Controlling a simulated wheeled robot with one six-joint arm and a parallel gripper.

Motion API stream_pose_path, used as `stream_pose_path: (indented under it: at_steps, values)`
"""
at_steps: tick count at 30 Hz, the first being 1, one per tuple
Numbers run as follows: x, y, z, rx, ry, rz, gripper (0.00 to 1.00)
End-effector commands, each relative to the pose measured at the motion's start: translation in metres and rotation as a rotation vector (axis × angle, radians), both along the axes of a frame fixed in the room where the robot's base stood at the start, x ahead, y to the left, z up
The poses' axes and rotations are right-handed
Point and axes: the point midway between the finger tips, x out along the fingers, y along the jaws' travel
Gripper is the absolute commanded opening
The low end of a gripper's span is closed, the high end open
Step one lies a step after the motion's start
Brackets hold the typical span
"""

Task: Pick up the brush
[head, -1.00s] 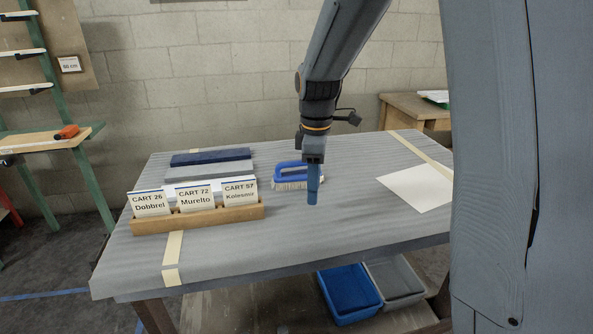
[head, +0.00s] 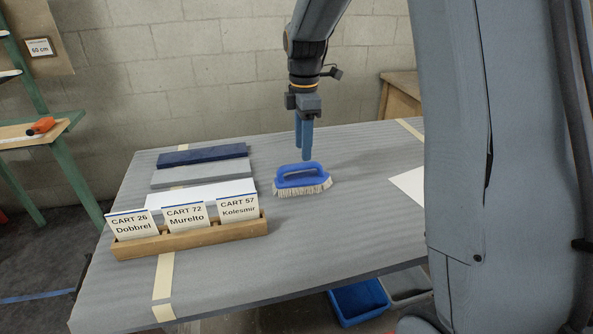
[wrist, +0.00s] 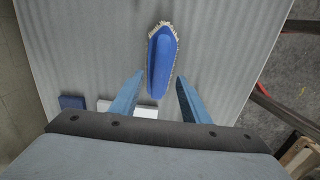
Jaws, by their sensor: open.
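A blue brush (head: 302,178) with an arched handle and pale bristles lies bristles down on the padded grey cart top. In the wrist view the brush (wrist: 161,62) points lengthwise away from me, its near end just ahead of the space between the fingertips. My gripper (head: 305,154) has blue fingers pointing down, above and apparently just behind the brush in the head view. In the wrist view my gripper (wrist: 157,82) is open, with its two fingers spread on either side of the brush's line and nothing between them.
A wooden holder (head: 190,240) with three cart cards stands at the left front. Behind it lie white, grey and dark blue flat pads (head: 203,155). A white sheet (head: 409,184) lies at the right. Blue and grey bins sit below. The cart top around the brush is clear.

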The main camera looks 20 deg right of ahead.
Motion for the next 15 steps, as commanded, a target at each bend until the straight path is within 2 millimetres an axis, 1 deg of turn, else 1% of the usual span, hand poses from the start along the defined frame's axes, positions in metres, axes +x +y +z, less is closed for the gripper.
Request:
stream_pose_path:
  at_steps: [8, 11, 15]
  values:
    - [-0.001, 0.01, -0.026, 0.0, 0.003, 0.017, 0.42]
    - [-0.002, 0.009, -0.036, 0.0, 0.004, 0.018, 0.42]
    - [-0.003, 0.006, -0.054, 0.0, 0.005, 0.017, 0.42]
